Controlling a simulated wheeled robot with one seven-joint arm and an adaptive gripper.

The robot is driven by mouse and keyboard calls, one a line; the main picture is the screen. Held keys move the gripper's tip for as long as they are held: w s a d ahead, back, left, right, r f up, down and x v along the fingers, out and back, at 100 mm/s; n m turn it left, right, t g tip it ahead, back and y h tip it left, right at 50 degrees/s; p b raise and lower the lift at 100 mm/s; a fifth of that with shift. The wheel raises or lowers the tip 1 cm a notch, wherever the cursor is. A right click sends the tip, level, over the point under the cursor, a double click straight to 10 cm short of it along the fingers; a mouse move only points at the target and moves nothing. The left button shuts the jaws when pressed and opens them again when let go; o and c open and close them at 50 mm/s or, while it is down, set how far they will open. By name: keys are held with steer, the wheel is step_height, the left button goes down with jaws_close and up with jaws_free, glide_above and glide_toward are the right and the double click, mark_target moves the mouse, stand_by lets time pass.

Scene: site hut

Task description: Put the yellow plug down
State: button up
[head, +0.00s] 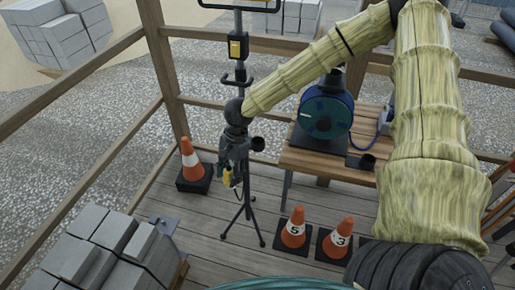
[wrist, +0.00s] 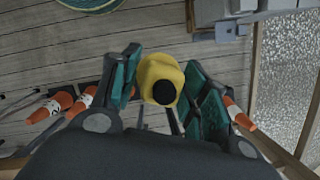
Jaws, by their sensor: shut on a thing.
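The yellow plug (wrist: 160,72) is between the teal-padded fingers of my gripper (wrist: 157,95) in the wrist view, with a dark round end facing the camera. In the head view my gripper (head: 231,168) hangs in front of a black tripod stand, above the plank floor. The plug shows there as a small yellow piece (head: 227,178) at the fingertips, partly hidden by them. My gripper is shut on it, and the plug is held in the air.
A wooden bench (head: 310,160) with a blue reel (head: 325,113) stands right of my gripper. Orange cones numbered 5 (head: 295,228) and 3 (head: 338,238) stand on the floor, another cone (head: 191,160) to the left. Grey blocks (head: 85,250) are stacked at front left. Bare planks (head: 190,220) lie between.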

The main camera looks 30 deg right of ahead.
steer(key=d+m, duration=0.1)
steer(key=m, duration=0.1)
steer(key=d+m+t, duration=0.1)
steer(key=m, duration=0.1)
steer(key=shift+s+r+b, duration=0.15)
steer(key=shift+r+b, duration=0.15)
steer(key=shift+r, duration=0.05)
steer(key=s+d+r+m+t+h+b, duration=0.1)
steer(key=s+d+r+m+h+b, duration=0.15)
steer(key=d+m, duration=0.7)
steer(key=s+d+r+m+t+h+b, duration=0.1)
steer(key=s+d+r+m+h, duration=0.15)
steer(key=m, duration=1.45)
steer(key=shift+m, duration=0.25)
steer(key=w+d+f+p, duration=0.1)
steer(key=w+p, duration=0.1)
steer(key=w, duration=0.3)
steer(key=w+d+f+p, duration=0.1)
steer(key=w+f+p, duration=0.1)
steer(key=w, duration=0.3)
steer(key=w+d+f+p, duration=0.1)
steer(key=w+p, duration=0.2)
steer(key=w, duration=0.2)
steer(key=shift+w+d+f, duration=0.2)
steer(key=shift+f, duration=0.2)
steer(key=shift+f, duration=0.25)
